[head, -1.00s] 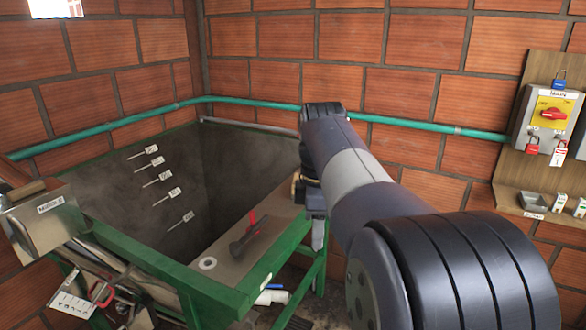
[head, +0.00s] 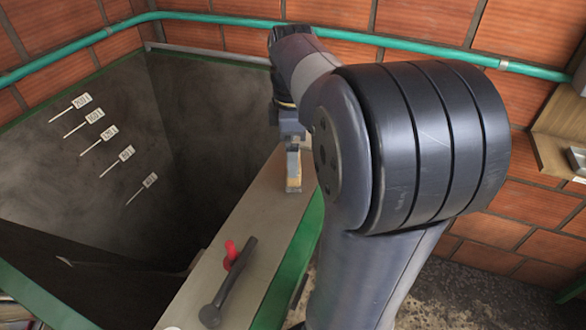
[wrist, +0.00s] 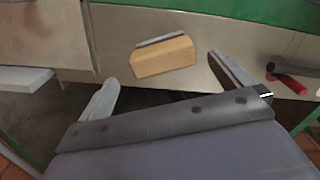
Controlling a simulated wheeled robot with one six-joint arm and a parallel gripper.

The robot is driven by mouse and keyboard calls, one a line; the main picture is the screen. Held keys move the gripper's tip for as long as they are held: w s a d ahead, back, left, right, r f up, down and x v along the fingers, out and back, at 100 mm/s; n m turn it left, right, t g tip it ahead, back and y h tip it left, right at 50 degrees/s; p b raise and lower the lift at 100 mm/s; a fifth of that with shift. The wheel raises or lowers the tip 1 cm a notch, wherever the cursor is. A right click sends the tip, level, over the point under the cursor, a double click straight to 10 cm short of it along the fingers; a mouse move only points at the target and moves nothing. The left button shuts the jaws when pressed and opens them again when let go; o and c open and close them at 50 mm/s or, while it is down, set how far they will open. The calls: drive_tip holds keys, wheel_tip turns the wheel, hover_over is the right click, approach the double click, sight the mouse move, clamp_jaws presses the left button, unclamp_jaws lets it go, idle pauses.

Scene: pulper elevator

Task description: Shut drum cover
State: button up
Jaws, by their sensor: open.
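I cannot clearly make out a drum cover in either view. My gripper (head: 293,172) hangs over the far part of the pale ledge (head: 262,195) along the green-framed hopper. In the wrist view my gripper (wrist: 163,70) has its two fingers spread wide with nothing held. A tan block (wrist: 163,57) with a grey strip along its top shows beyond the fingertips, in the gap between them. Whether the fingers touch it I cannot tell. A beige panel (wrist: 45,35) fills the wrist view's upper left; what it belongs to is unclear.
A black lever (head: 230,283) and a red handle (head: 229,255) sit on the ledge nearer me. The deep grey hopper (head: 110,150) with several white level tags lies left. A green pipe (head: 215,18) runs along the brick wall. A wooden board (head: 560,130) is at right.

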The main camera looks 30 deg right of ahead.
drive_tip(key=f, duration=0.4)
drive_tip(key=shift+s+f+p, duration=0.1)
drive_tip(key=shift+s+p, duration=0.1)
drive_tip(key=shift+p, duration=0.1)
drive_tip(key=shift+c, duration=0.2)
drive_tip(key=c, duration=1.1)
wheel_tip(320, 180, up, 10)
drive_tip(key=shift+b, duration=0.35)
